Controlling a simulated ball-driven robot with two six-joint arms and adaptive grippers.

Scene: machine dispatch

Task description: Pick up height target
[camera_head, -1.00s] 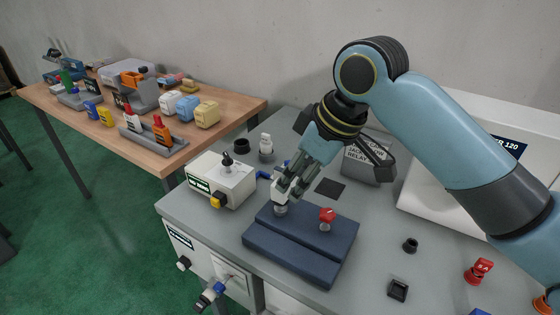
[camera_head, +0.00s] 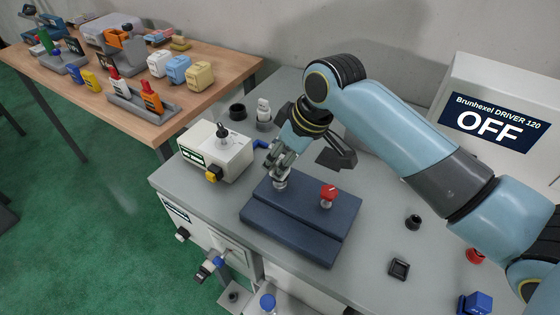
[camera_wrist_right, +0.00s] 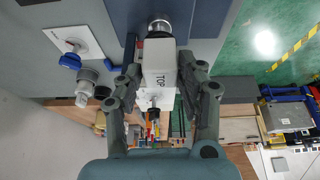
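A white block marked "TOP" with a round metal foot, which I take to be the height target (camera_wrist_right: 160,75), shows in the right wrist view. It lies between the two fingers of my right gripper (camera_wrist_right: 160,85), which close in on its sides. In the head view my right gripper (camera_head: 283,168) points down at the left back part of a dark blue two-step block (camera_head: 290,222), hiding most of the white block. The metal foot shows just under the fingertips; whether it touches the blue block is unclear. My left gripper is not in view.
A red knob (camera_head: 328,194) stands on the blue block, right of my gripper. A white control box (camera_head: 215,152) stands to the left. Small dark sockets (camera_head: 399,268) and a blue part (camera_head: 476,303) lie front right. A large "OFF" display (camera_head: 490,122) stands behind my arm.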

